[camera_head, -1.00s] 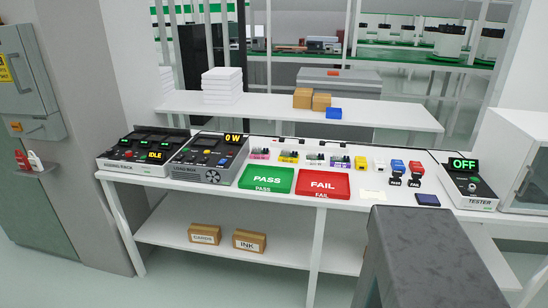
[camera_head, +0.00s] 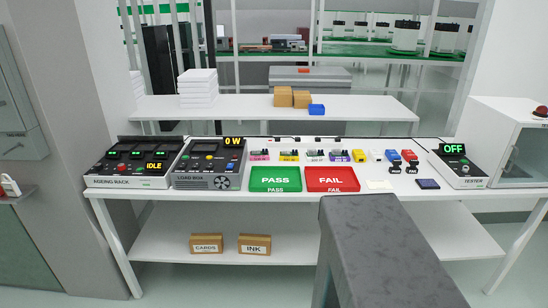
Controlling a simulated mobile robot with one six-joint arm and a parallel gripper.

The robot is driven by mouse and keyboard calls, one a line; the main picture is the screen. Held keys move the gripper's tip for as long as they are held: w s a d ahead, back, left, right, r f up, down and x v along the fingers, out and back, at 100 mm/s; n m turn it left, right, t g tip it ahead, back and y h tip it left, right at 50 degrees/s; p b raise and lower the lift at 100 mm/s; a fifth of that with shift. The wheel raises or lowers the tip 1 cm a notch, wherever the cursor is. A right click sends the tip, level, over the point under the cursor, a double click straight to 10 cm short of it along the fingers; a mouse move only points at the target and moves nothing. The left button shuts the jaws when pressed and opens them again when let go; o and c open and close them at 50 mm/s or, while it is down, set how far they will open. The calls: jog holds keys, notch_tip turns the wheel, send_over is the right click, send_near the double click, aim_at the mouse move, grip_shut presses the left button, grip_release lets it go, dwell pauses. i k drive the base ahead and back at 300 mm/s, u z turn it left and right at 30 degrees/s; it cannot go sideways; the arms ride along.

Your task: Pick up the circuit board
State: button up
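No part is clearly recognisable as the circuit board. On the white bench (camera_head: 225,197), behind the red and green trays, several small items with coloured bases stand in a row, among them a pink one (camera_head: 260,157) and a yellow one (camera_head: 289,157). They are too small to tell whether one is a circuit board. My gripper is not in view.
The ageing rack (camera_head: 128,182) reads IDLE, beside the load box (camera_head: 205,181). The green PASS tray (camera_head: 275,188) and red FAIL tray (camera_head: 331,188) lie mid-bench. CARDS (camera_head: 206,249) and INK boxes (camera_head: 254,250) sit on the lower shelf. A white cabinet (camera_head: 505,125) stands right.

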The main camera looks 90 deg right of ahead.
aim_at(284, 156)
jog(key=i, duration=1.15)
jog(key=k, duration=0.2)
jog(key=z, duration=2.65)
jog(key=i, duration=0.15)
jog(key=z, duration=0.25)
